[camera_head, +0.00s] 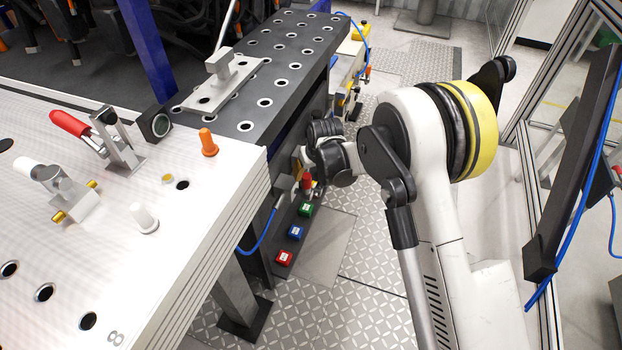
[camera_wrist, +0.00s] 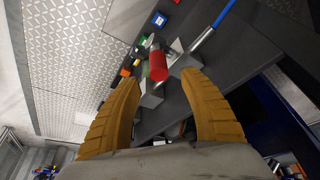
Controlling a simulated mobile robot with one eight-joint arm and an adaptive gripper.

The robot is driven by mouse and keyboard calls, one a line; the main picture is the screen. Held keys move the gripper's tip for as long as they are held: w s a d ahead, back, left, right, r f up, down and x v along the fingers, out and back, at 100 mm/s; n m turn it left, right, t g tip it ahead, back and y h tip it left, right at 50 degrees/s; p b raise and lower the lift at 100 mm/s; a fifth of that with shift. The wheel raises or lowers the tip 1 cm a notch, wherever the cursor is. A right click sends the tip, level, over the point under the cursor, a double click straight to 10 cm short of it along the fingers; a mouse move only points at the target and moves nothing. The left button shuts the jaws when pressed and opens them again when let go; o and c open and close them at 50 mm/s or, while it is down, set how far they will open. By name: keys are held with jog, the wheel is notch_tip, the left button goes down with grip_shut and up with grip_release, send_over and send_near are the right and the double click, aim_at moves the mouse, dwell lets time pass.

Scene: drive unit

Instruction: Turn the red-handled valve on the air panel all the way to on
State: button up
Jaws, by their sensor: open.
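The red valve handle (camera_wrist: 158,66) shows in the wrist view as a short red cylinder on a grey metal fitting. It also shows small in the head view (camera_head: 307,181), on the panel at the side of the dark bench, partly hidden by my wrist. My gripper (camera_wrist: 160,82) is open, its two ribbed yellow-brown fingers spread to either side of the handle's near end. I cannot tell whether either finger touches it. In the head view my wrist hides most of the gripper.
Green (camera_head: 306,209), blue (camera_head: 296,232) and red (camera_head: 284,257) buttons sit in a row near the valve. A blue hose (camera_head: 262,235) loops beside them. A red-handled clamp (camera_head: 70,124) and an orange peg (camera_head: 208,143) stand on the white table. Patterned floor plates lie below.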

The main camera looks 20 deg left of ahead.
aim_at(307, 177)
jog(key=b+x, duration=0.2)
jog(key=x, duration=0.5)
jog(key=shift+w+d, duration=0.1)
grip_shut()
